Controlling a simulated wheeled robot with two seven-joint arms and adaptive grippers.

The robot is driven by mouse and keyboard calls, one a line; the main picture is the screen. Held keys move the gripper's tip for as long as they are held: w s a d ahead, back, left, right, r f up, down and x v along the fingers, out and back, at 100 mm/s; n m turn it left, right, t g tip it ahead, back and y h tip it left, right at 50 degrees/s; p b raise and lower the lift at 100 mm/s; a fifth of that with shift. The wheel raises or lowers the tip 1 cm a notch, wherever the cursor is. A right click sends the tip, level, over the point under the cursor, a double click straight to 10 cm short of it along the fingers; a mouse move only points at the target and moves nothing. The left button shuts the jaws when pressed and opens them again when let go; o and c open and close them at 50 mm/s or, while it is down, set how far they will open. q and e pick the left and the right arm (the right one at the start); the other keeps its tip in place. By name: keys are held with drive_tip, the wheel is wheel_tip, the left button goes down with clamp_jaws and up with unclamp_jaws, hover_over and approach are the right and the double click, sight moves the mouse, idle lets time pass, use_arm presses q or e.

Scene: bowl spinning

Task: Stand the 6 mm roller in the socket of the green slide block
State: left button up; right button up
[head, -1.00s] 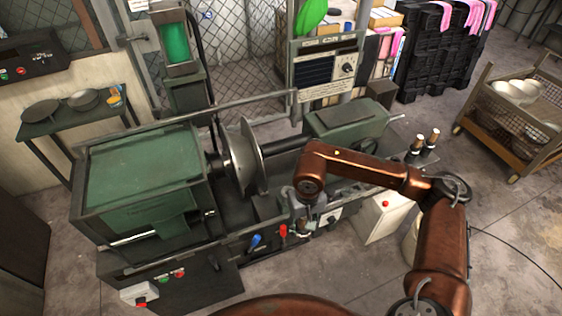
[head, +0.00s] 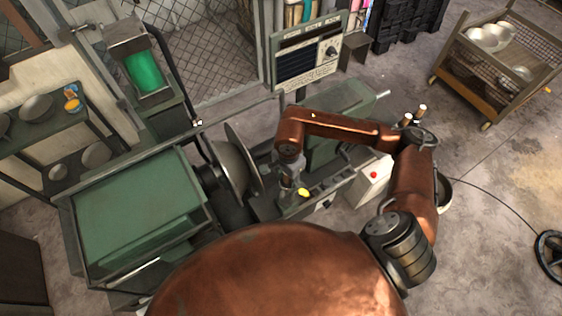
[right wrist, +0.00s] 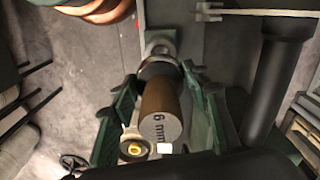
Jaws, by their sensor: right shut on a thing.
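My right gripper (head: 287,194) hangs over the front of the lathe-like machine, right of its large disc. In the right wrist view a roller with a brown body (right wrist: 160,98) and a grey end face marked "6 mm" is between the jaws, its marked end toward the camera. The gripper (right wrist: 160,78) is shut on it. A dark collar and a grey metal part show beyond the roller; I cannot tell whether they touch it. Green parts flank the roller. The slide block's socket cannot be made out. My left gripper is out of view.
The metal disc (head: 241,162) and green headstock (head: 135,212) stand left of the gripper. The green tailstock (head: 345,105) is behind it. A yellow knob (head: 303,192) is close by on the right. Other rollers (head: 413,114) stand at the machine's right end. A bowl cart (head: 495,62) stands beyond.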

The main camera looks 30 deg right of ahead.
drive_tip(key=shift+w+r+m, duration=0.1)
drive_tip(key=shift+w+m, duration=0.05)
drive_tip(key=shift+m, duration=0.15)
drive_tip(key=shift+f, duration=0.85)
drive_tip(key=shift+f+b, duration=0.4)
drive_tip(key=shift+f, duration=0.85)
drive_tip(key=shift+d+f+b, duration=0.1)
drive_tip(key=shift+f+b, duration=0.5)
drive_tip(key=shift+b, duration=0.3)
drive_tip(key=shift+f+b, duration=0.75)
drive_tip(key=shift+b, duration=0.15)
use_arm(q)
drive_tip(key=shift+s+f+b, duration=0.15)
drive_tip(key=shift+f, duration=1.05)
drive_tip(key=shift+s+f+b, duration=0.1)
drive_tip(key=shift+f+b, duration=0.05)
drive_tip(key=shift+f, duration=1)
use_arm(e)
drive_tip(key=shift+f, duration=0.2)
